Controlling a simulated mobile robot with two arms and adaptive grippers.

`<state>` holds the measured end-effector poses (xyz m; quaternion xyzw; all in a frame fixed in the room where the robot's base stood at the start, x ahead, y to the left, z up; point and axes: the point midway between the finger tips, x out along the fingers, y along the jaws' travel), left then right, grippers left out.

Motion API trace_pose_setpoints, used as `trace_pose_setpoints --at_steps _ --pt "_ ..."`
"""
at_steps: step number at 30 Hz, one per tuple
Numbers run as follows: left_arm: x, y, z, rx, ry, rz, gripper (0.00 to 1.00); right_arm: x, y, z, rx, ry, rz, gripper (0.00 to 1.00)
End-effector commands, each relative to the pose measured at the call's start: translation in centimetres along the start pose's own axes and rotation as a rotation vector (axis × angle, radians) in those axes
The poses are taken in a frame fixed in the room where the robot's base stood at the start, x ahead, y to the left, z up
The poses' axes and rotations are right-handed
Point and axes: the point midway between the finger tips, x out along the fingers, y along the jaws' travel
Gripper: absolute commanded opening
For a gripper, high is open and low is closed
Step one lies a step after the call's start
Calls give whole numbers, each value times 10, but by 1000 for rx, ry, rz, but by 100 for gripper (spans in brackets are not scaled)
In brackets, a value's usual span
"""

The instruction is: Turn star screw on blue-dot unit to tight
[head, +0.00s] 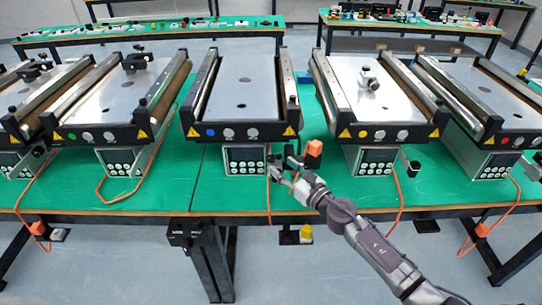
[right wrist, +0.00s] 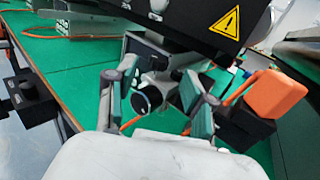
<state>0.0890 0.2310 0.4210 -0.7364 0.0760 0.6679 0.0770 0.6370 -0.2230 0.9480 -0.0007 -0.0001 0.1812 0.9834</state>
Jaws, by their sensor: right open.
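The blue-dot unit (head: 240,85) is the middle mini conveyor, with a blue dot (head: 210,132) on its black front panel. Its control box (head: 245,160) hangs below the panel. My right gripper (head: 276,170) is just right of this box. In the right wrist view, my right gripper (right wrist: 157,100) is open, with one finger on each side of a dark star screw (right wrist: 141,103). I cannot tell whether the fingers touch the screw. In the head view the screw is too small and covered to make out clearly. My left gripper is not in view.
An orange-topped block (head: 314,150) stands close right of my gripper; its orange part (right wrist: 275,93) is near the right finger. A yellow-dot conveyor (head: 370,90) is to the right. An orange cable (head: 268,200) hangs over the front edge of the green table (head: 220,190).

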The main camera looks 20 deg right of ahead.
Motion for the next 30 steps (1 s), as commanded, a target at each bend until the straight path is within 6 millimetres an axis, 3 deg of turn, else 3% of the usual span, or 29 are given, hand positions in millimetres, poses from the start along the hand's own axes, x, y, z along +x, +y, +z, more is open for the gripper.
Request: trace_pose_setpoints --at_steps 3,9,22,30 --pt "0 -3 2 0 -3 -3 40 26 0 1 3 -2 -1 53" --pt "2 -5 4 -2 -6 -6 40 53 0 0 2 -1 -1 53" --pt "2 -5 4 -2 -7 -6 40 63 0 0 2 1 0 53" --pt "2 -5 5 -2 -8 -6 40 63 0 -1 2 1 0 9"
